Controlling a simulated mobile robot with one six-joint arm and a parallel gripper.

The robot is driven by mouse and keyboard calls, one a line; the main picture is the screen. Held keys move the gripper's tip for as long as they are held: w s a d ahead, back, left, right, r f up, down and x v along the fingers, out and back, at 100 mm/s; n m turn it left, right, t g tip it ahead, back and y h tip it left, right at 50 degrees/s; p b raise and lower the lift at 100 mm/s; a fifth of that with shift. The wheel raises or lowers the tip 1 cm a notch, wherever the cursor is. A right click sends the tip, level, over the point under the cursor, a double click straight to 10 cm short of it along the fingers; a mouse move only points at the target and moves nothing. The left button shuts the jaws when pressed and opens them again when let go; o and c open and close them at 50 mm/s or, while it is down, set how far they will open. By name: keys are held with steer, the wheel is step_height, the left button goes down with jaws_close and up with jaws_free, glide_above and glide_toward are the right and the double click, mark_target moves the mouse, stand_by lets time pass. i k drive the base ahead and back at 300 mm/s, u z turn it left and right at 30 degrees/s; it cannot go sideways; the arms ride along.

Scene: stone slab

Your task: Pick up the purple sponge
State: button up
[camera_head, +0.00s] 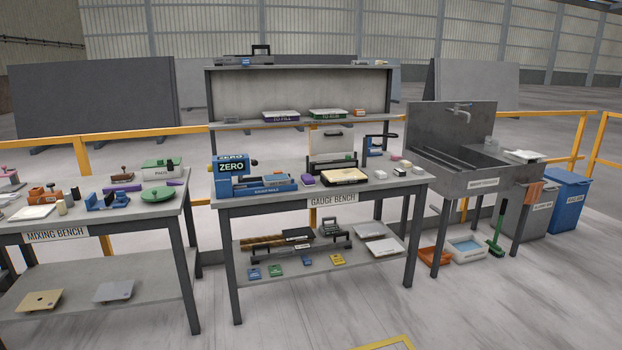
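Three small purple things show, and I cannot tell for sure which one is the sponge. A purple block (307,179) lies on the gauge bench (290,196), between the blue "ZERO" device and a tan-topped tray. A flat, longer purple piece (122,187) lies on the mixing bench (75,222) behind a blue tool. Another small purple piece (175,182) lies near that bench's right edge, by a green round lid. All are small at this distance. My gripper is not in view.
The blue "ZERO" device (232,175) and the tan-topped tray (344,176) crowd the gauge bench. A green round lid (158,195) sits on the mixing bench. A metal sink (460,150) stands right. Yellow rails (140,132) run behind. The floor in front is open.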

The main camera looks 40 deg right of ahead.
mark_target(307, 180)
steer(key=z, duration=0.7)
steer(key=i, duration=0.85)
steer(key=z, duration=0.6)
